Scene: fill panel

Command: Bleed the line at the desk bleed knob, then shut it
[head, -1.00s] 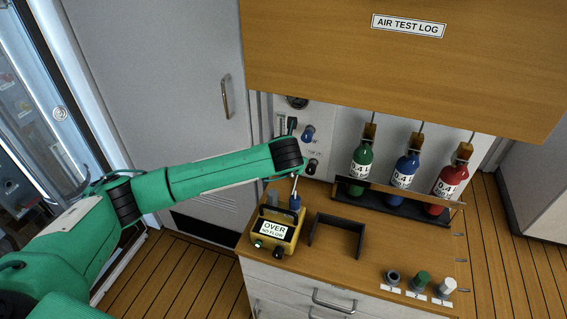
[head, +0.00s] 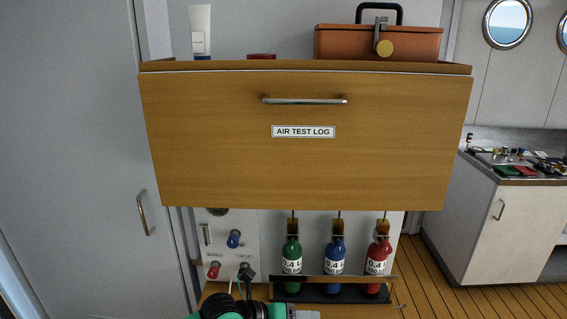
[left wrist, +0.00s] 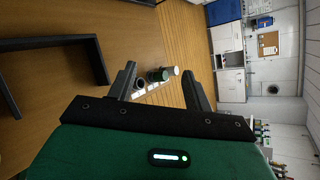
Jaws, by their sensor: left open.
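In the head view, a white panel below the wooden locker carries a blue knob (head: 234,238), a red knob (head: 213,270) and a black fitting (head: 246,272). No label shows which is the bleed knob. My left arm (head: 235,308) enters at the bottom edge, just below the panel; its fingertips are not visible there. In the left wrist view my left gripper (left wrist: 160,85) is open and empty, its two dark fingers apart. Several small capped items (left wrist: 158,75) on the desk lie beyond the fingers, not between them. My right gripper is not in view.
Green (head: 291,260), blue (head: 336,260) and red (head: 377,260) bottles stand in a dark rack right of the panel. The wooden locker front (head: 305,165) overhangs them. A dark bracket (left wrist: 85,45) sits on the desk. An orange case (head: 350,43) rests on top.

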